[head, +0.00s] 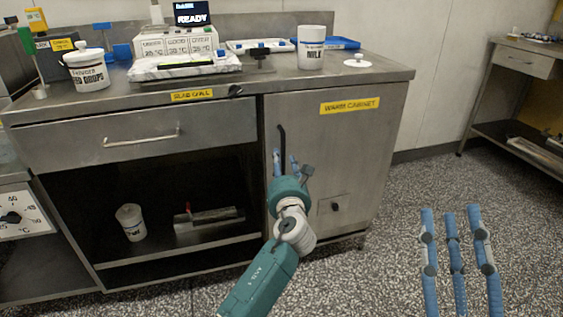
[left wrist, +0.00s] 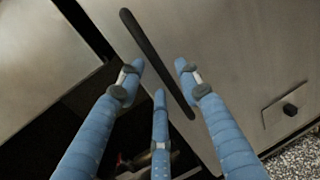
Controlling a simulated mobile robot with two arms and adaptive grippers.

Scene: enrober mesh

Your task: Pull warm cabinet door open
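The warm cabinet door (head: 350,150) is a grey steel panel at the right of the bench, marked by a yellow label (head: 349,106). It looks shut. Its dark, upright bar handle (head: 282,143) is near the door's left edge; the handle also crosses the left wrist view (left wrist: 150,50). My left gripper (head: 285,160) is just in front of the handle's lower part. In the left wrist view its blue fingers (left wrist: 160,76) are spread on both sides of the handle, and I cannot tell if they touch it. My right gripper (head: 450,212) is open and empty over the floor.
A drawer (head: 140,135) and an open shelf bay with a white tub (head: 131,222) are left of the door. A knob (head: 336,207) is low on the door. A milk pot (head: 311,48) stands on top. Speckled floor in front right is clear.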

